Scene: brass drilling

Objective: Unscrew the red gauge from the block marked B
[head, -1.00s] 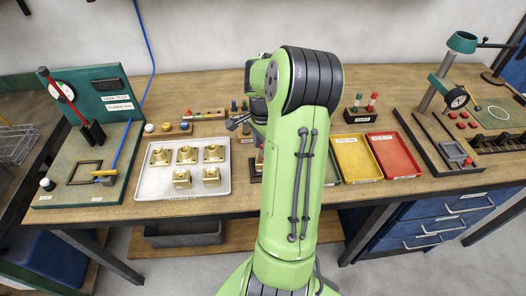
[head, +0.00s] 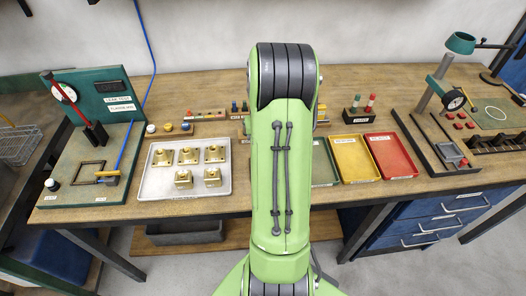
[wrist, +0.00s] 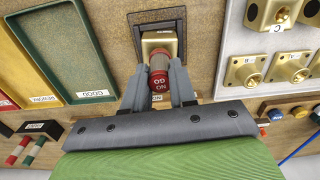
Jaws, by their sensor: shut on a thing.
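My gripper (wrist: 160,84) shows in the wrist view, its two dark fingers shut on the sides of a red gauge (wrist: 159,80). The gauge has a red end with white lettering and a greyer, ribbed part nearer the block. It points out from a brass block (wrist: 158,43), in line with it. I cannot tell how deep its thread sits. The block sits in a dark square fixture (wrist: 140,20) on the bench. No letter B can be read on it. In the head view my arm hides the gripper, gauge and this block.
A white tray (head: 185,188) with several brass blocks lies to the left in the head view. Green (head: 323,166), yellow (head: 355,158) and red (head: 391,157) trays lie right of my arm. A dark gauge stand (head: 357,117) is behind them.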

